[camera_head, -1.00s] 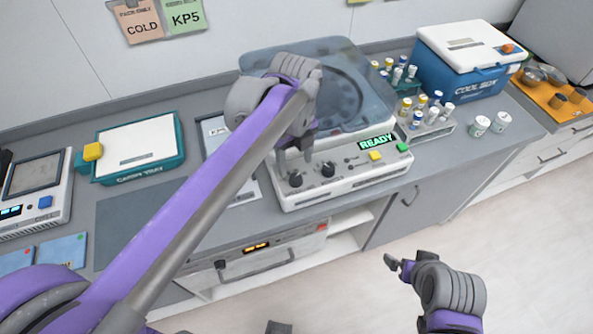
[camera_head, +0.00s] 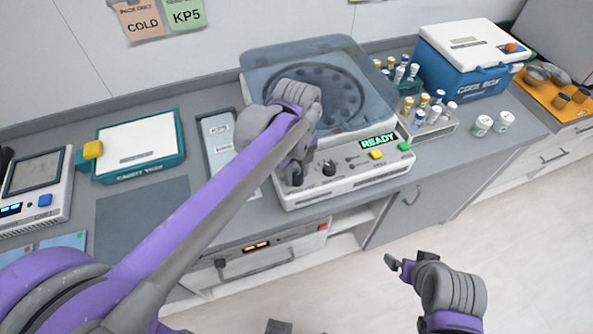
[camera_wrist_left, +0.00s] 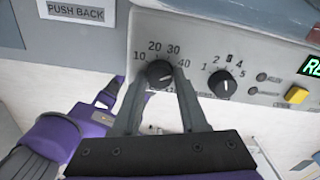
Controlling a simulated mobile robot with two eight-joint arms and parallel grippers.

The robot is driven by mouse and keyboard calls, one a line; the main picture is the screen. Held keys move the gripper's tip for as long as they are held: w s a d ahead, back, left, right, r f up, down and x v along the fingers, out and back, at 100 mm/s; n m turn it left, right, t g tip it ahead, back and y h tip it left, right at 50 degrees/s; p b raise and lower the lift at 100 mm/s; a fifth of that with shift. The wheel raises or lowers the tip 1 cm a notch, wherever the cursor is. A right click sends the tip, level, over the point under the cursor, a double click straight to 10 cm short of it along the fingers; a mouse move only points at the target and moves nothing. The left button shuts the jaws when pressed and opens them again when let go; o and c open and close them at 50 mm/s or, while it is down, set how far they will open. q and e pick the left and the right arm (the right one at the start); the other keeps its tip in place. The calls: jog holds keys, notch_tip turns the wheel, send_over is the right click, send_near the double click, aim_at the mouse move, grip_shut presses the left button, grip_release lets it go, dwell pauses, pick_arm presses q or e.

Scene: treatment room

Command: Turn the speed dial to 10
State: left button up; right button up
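The dial numbered 10 to 40 (camera_wrist_left: 160,73) is a black knob on the white centrifuge's front panel (camera_wrist_left: 262,107). Its pointer is hard to read. In the left wrist view my left gripper (camera_wrist_left: 160,76) has one finger on each side of this knob. The fingers look slightly apart from it; contact is not clear. In the head view the left gripper (camera_head: 296,176) is at the panel's left end and partly covers the knob. A second knob, numbered 1 to 5 (camera_wrist_left: 222,84), is just right of it. My right gripper (camera_head: 397,265) hangs over the floor, away from the counter.
The centrifuge's clear lid (camera_head: 345,65) is closed. The panel has a green READY display (camera_head: 379,142), a yellow button (camera_head: 376,154) and a green button (camera_head: 404,146). Tube racks (camera_head: 440,133) and a blue cool box (camera_head: 455,80) stand to the right. A teal-rimmed tray (camera_head: 182,150) is left.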

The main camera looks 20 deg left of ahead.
pick_arm(q)
grip_shut()
jog(key=shift+n, duration=0.4)
jog(key=n, duration=1.1)
jog(key=shift+b, duration=0.35)
jog(key=n, duration=0.6)
jog(key=shift+n, duration=0.3)
jog(key=n, duration=0.5)
jog(key=shift+n, duration=0.4)
